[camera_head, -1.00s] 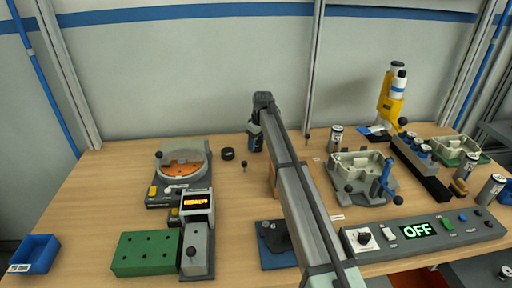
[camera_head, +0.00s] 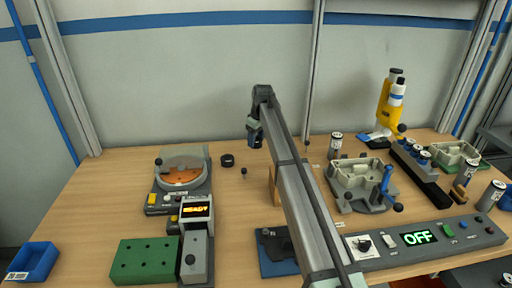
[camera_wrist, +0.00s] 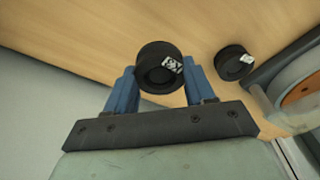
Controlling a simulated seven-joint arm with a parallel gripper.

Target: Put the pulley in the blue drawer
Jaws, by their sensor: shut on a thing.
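My gripper (camera_wrist: 165,85) is shut on a black, round, pulley-like part (camera_wrist: 158,70) with a small white printed label, held between its blue fingers in the wrist view. In the head view my gripper (camera_head: 254,138) is above the back middle of the table, and its load is hard to make out. A second, similar black round part (camera_wrist: 234,63) lies on the table; it also shows in the head view (camera_head: 227,160). A blue open box with a white label, seemingly the blue drawer (camera_head: 35,260), is at the far left front, well away from my gripper.
A round device with an orange disc (camera_head: 183,176) stands left of my arm, behind a display reading READY (camera_head: 196,210) and a green block with holes (camera_head: 147,260). Grey fixtures (camera_head: 360,183), a control box reading OFF (camera_head: 425,240) and a yellow device (camera_head: 388,105) are right.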

